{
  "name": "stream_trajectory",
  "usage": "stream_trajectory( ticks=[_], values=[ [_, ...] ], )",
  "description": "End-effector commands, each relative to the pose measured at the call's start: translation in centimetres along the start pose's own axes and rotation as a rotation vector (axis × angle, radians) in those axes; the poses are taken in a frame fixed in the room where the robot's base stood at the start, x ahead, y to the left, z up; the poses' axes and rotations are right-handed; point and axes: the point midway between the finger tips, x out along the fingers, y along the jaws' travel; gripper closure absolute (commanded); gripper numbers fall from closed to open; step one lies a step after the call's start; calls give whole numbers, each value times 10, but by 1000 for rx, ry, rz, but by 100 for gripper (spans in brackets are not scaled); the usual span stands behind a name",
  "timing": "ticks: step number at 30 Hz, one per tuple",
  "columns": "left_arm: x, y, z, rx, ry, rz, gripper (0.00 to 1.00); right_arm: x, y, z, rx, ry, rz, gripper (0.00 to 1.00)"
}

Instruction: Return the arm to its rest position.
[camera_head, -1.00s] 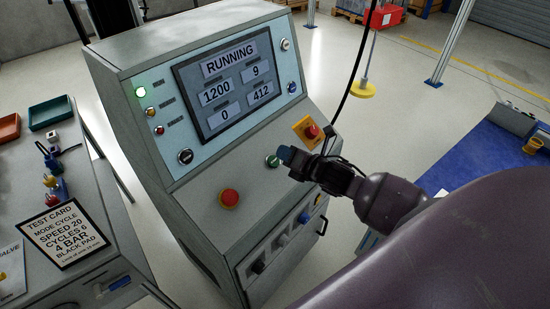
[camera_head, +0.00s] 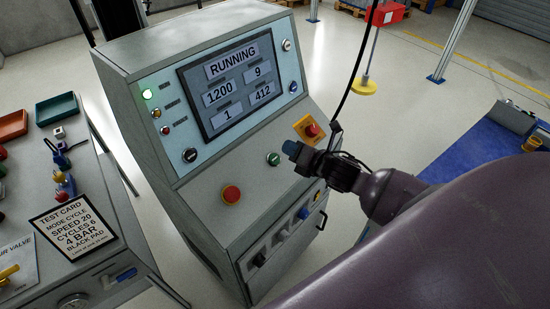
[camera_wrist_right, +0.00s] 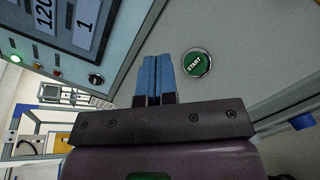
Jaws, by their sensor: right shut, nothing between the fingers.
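My right arm comes in from the lower right in the head view. Its gripper (camera_head: 290,148) is shut and empty, a little right of the green start button (camera_head: 273,159) and apart from it. In the right wrist view the blue fingertips (camera_wrist_right: 158,75) are together, with the green START button (camera_wrist_right: 196,62) just to their right. The control console (camera_head: 215,190) has a screen (camera_head: 237,85) reading RUNNING, 1200, 9, 1 and 412. A green lamp (camera_head: 147,94) is lit. My left gripper is not in view.
A red button (camera_head: 231,194) and an emergency stop on a yellow plate (camera_head: 309,128) flank the gripper on the console. A bench with a test card (camera_head: 72,227) stands at left. A blue mat (camera_head: 470,155) lies at right.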

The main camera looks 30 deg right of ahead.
Motion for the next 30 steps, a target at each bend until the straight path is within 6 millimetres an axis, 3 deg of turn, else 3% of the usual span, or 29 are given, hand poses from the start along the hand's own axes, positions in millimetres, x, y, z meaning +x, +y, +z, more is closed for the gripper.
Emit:
stream_trajectory(
  ticks=[10,14,23,30],
  values=[
    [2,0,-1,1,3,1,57,0,0,0,5,0,0,100],
    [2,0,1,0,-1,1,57,0,0,0,109,0,-4,100],
    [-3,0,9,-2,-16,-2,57,0,1,0,687,-18,-32,100],
    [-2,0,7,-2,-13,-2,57,-15,-5,-31,1285,-65,-78,100]
  ],
)
